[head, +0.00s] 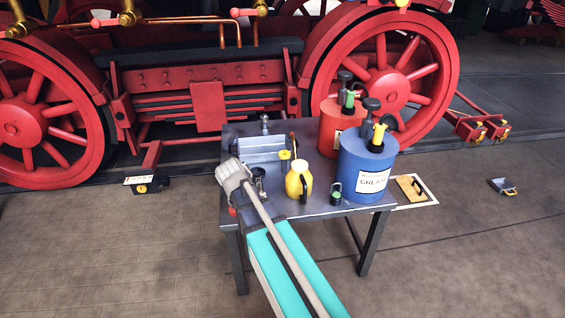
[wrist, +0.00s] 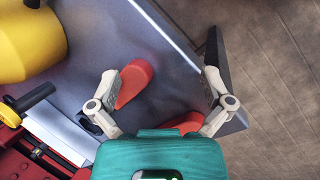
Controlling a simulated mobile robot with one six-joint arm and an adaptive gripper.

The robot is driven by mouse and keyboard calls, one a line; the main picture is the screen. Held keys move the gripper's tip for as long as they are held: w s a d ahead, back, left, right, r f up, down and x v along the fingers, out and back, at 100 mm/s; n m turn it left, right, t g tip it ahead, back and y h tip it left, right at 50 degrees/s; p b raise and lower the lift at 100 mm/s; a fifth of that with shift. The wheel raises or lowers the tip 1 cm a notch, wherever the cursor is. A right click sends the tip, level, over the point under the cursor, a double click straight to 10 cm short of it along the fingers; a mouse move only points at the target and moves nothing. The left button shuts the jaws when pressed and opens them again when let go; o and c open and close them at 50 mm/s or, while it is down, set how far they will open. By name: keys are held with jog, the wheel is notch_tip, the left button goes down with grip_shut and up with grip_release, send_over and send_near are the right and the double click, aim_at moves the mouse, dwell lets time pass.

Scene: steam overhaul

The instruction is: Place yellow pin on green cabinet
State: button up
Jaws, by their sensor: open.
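A small yellow knob (head: 285,155) sits by the grey metal box on the table. In the wrist view, a yellow piece with a black shaft (wrist: 38,94) lies at the left edge, apart from my gripper. My gripper (wrist: 163,82) is open over a corner of the table, its fingers wide apart. Red rounded shapes (wrist: 134,82) show between and below the fingers; I cannot tell what they are. In the head view my arm hides the gripper. I cannot make out a green cabinet.
The grey table (head: 318,207) carries a yellow jug (head: 298,181), a blue grease can (head: 366,168), a red can (head: 335,130) and a grey metal box (head: 262,147). A red-wheeled locomotive (head: 205,95) stands behind.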

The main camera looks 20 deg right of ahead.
aim_at(282, 153)
jog(key=w+d+r+n+h, duration=0.1)
jog(key=w+n, duration=0.1)
jog(key=w, duration=0.1)
jog(key=w+d+r+n+h, duration=0.1)
jog(key=w+n+h, duration=0.1)
jog(key=w, duration=0.2)
jog(key=w+d+r+n+h, duration=0.1)
jog(key=w+d+n, duration=0.1)
jog(key=w, duration=0.1)
jog(key=shift+w+r+h+b, duration=0.25)
jog(key=shift+h+b, duration=0.05)
jog(key=shift+h, duration=0.1)
jog(key=w+d+r+n+h, duration=0.1)
jog(key=w+r+n+h, duration=0.4)
jog(key=w, duration=0.3)
jog(key=shift+w+r+n+g+b, duration=0.3)
jog(key=shift+w+r, duration=0.05)
jog(key=shift+r, duration=0.2)
jog(key=shift+d, duration=0.2)
jog(key=shift+b+x, duration=1.5)
jog(key=shift+x, duration=2.7)
jog(key=shift+f, duration=0.1)
jog(key=shift+b+x, duration=0.95)
jog(key=shift+x, duration=1.6)
